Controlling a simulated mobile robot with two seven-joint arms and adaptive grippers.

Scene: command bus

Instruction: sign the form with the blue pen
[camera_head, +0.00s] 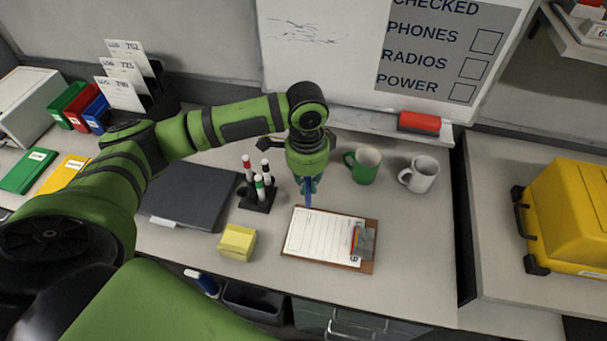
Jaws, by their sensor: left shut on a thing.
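My left gripper (309,182) points down and is shut on the blue pen (308,198). The pen hangs tip-down over the upper left part of the form (318,236). I cannot tell whether the tip touches the paper. The form is a lined white sheet on a brown clipboard (371,229), with a grey and red clip part at its right side. No signature can be made out on the form at this size. My right gripper is not in view.
A marker holder (258,205) with several markers and a yellow note block (237,243) stand left of the clipboard. A dark grey laptop-like slab (190,195) lies further left. A green mug (364,165) and a white mug (419,174) stand behind. The desk right of the clipboard is clear.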

